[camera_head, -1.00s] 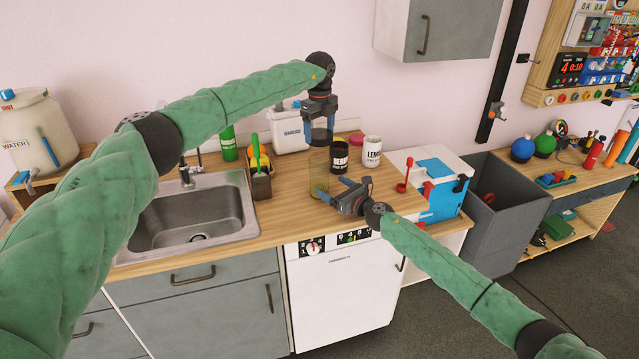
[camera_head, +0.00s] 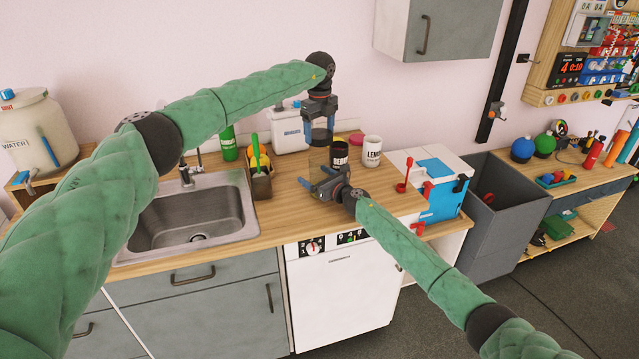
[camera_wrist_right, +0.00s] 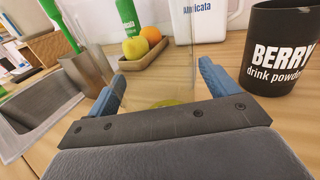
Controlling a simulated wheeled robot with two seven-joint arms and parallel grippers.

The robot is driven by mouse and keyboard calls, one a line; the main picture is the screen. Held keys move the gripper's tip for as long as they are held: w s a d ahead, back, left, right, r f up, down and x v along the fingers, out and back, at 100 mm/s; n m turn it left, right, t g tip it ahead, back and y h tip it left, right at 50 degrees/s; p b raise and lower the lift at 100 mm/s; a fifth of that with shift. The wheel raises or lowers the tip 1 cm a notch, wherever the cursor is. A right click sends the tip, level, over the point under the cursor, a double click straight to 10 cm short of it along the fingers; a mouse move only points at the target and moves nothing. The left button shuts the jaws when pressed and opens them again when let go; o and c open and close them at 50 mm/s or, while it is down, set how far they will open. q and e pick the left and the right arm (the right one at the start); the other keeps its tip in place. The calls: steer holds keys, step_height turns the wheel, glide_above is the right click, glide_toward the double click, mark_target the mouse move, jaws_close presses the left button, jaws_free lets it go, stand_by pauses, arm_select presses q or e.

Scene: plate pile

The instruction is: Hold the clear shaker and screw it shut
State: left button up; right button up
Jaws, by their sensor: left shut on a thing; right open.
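The clear shaker (camera_head: 318,157) stands on the wooden counter, hard to make out. In the right wrist view the shaker (camera_wrist_right: 160,62) shows as see-through walls with yellow-green stuff (camera_wrist_right: 170,103) at the bottom. My right gripper (camera_head: 315,177) is open low at the shaker, with its blue fingers (camera_wrist_right: 162,85) on either side of it; I cannot tell whether they touch. My left gripper (camera_head: 320,125) points down above the shaker and is shut on a dark see-through piece, seemingly the lid (camera_head: 321,136). Whether the lid touches the shaker's rim is unclear.
A black berry drink powder tub (camera_head: 339,153) stands close right of the shaker, with a white tub (camera_head: 372,150) beyond it. A utensil holder (camera_head: 261,184) and the sink (camera_head: 192,215) are to the left. A white jug (camera_head: 290,132) stands behind.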

steer(key=c, duration=1.5)
arm_select(q)
steer(key=shift+f, duration=2.45)
arm_select(e)
steer(key=shift+o, duration=0.2)
arm_select(q)
steer(key=shift+f, duration=0.9)
steer(key=shift+f, duration=0.5)
